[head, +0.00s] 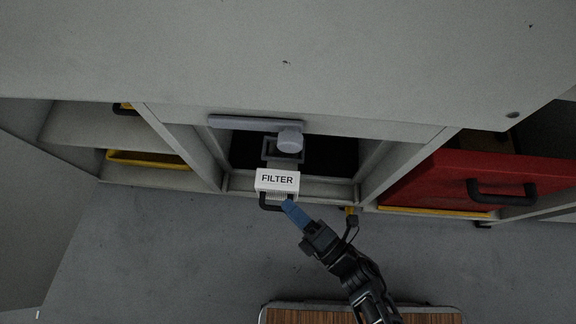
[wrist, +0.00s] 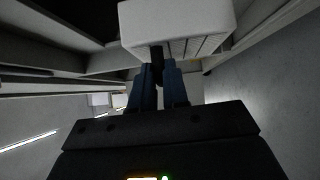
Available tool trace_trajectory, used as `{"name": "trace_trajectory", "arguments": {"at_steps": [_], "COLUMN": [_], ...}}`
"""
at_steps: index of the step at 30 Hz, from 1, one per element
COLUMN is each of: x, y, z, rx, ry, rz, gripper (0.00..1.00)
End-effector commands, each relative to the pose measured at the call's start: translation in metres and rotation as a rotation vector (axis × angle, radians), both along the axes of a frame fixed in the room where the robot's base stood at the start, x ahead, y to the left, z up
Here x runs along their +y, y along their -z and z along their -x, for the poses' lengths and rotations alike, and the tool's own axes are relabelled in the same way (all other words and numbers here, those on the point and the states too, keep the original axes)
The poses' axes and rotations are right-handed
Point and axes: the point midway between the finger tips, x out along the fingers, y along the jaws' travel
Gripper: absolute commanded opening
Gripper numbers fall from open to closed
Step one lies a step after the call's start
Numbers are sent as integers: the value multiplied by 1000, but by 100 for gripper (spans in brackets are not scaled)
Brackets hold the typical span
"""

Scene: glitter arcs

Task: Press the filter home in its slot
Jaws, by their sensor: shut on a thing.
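The filter (head: 277,181) is a white box labelled FILTER with a dark handle (head: 268,203) on its near side. It is at the front of an open middle bay, in front of a grey slot frame (head: 270,153). I cannot tell how far it sits in the slot. My gripper (head: 287,204) has blue fingers and is shut on the filter's handle. In the wrist view, the filter (wrist: 178,20) is straight ahead of my gripper (wrist: 159,66), with the dark handle between the fingers. The filter hides the slot's mouth.
A grey bar with a round knob (head: 290,139) is above the slot. A red drawer (head: 430,180) with a black handle juts out at the right. A yellow-edged shelf (head: 150,160) is at the left. A wooden-topped surface (head: 310,316) is at the bottom. Grey floor lies between.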

Motion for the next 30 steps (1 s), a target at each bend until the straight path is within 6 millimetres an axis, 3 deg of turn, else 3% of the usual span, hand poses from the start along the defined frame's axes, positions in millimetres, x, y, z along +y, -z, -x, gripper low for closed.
{"name": "trace_trajectory", "arguments": {"at_steps": [30], "x": [-3], "y": [4], "z": [-93], "rx": [-2], "ry": [1], "rz": [-1], "gripper": [0]}}
